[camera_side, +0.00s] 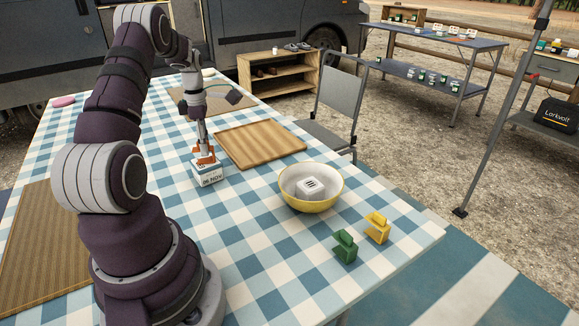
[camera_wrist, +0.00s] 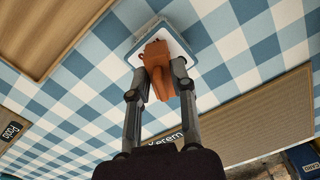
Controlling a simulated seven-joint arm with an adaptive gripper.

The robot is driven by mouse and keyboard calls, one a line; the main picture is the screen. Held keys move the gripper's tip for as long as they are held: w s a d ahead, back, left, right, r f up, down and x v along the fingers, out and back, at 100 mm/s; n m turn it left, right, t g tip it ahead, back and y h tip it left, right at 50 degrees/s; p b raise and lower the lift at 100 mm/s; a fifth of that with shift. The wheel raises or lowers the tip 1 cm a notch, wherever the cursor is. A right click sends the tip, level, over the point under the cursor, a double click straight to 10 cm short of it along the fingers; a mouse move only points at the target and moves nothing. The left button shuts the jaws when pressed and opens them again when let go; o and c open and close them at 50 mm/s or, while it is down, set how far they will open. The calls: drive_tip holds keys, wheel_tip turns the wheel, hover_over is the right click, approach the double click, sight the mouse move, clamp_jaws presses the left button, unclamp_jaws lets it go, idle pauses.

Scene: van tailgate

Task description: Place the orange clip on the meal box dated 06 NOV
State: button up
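The orange clip (camera_side: 205,158) sits at the top of a white meal box (camera_side: 209,176) on the checked cloth. The box's front label reads a date ending in NOV; it looks like 26, but the first digit is too small to be sure. My gripper (camera_side: 202,148) points down over this box, its fingers closed on the clip. In the wrist view, both fingers (camera_wrist: 160,83) press on the sides of the orange clip (camera_wrist: 157,54), which overlaps the box (camera_wrist: 180,28). Whether the clip grips the box edge is unclear.
A green clip (camera_side: 344,246) and a yellow clip (camera_side: 377,227) stand near the table's front right. A wooden board (camera_side: 260,144) lies close right of the box. Woven mats (camera_side: 40,255) lie left and behind. A pink item (camera_side: 63,101) is at far left.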

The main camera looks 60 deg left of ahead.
drive_tip(key=o, duration=0.5)
drive_tip(key=shift+c, duration=0.2)
drive_tip(key=shift+r, duration=0.1)
wheel_tip(320, 180, up, 12)
drive_tip(key=w+d+r+m, duration=0.4)
drive_tip(key=d+m, duration=0.2)
drive_tip(key=d, duration=0.1)
drive_tip(key=w+d+r+m+t+y, duration=0.1)
drive_tip(key=d+m+t, duration=0.2)
drive_tip(key=d+m, duration=0.7)
drive_tip(key=s+d+f+m+t, duration=0.1)
drive_tip(key=s+d+m, duration=0.1)
drive_tip(key=d+m, duration=0.4)
drive_tip(key=s+d+f+m+t+h, duration=0.1)
drive_tip(key=s+d+f+m, duration=0.1)
drive_tip(key=d+m, duration=0.3)
drive_tip(key=s+m, duration=0.1)
drive_tip(key=m, duration=0.3)
drive_tip(key=shift+d+f+t, duration=0.25)
drive_tip(key=shift+d+t, duration=0.05)
drive_tip(key=shift+d, duration=0.1)
